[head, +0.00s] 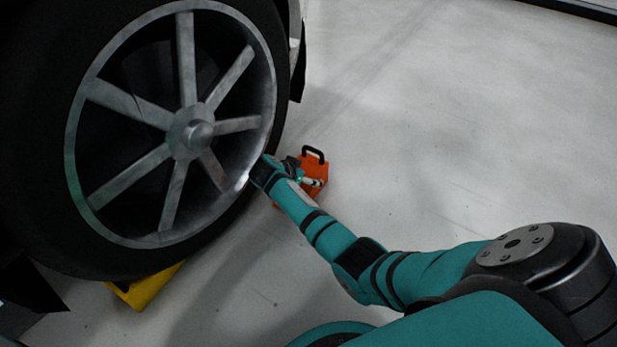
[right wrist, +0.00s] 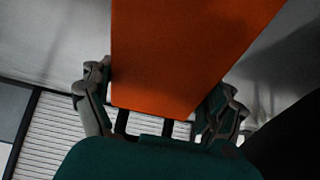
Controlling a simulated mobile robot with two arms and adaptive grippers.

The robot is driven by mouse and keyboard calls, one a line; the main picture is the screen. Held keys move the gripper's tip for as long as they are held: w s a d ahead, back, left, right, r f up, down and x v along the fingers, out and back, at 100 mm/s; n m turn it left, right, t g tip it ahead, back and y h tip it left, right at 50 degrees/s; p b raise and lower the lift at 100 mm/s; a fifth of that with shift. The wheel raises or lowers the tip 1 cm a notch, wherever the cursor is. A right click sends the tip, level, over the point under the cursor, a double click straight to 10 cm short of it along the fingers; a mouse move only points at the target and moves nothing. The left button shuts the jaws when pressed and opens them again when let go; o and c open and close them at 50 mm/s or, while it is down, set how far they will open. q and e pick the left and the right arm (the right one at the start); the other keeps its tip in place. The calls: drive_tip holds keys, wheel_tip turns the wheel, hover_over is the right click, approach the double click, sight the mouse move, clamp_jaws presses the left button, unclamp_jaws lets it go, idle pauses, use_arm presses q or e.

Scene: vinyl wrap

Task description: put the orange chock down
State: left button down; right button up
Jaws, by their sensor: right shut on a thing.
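The orange chock (head: 316,167) is beside the right side of the car's tyre in the head view, with a black handle on top. My right gripper (head: 303,182) is at the chock, and my arm and hand hide part of it. In the right wrist view the chock (right wrist: 190,55) fills the upper middle, and the fingers of my right gripper (right wrist: 160,112) are shut on it from both sides. I cannot tell whether the chock touches the floor. My left gripper is not in view.
The large car wheel (head: 190,130) with its black tyre stands at the left. A yellow chock (head: 147,287) lies at the tyre's lower left side. The pale floor (head: 450,110) to the right of the wheel is clear.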

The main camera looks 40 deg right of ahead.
drive_tip(key=shift+r, duration=0.15)
drive_tip(key=o, duration=1.5)
drive_tip(key=shift+a, duration=0.1)
drive_tip(key=p+v, duration=1)
drive_tip(key=v, duration=0.2)
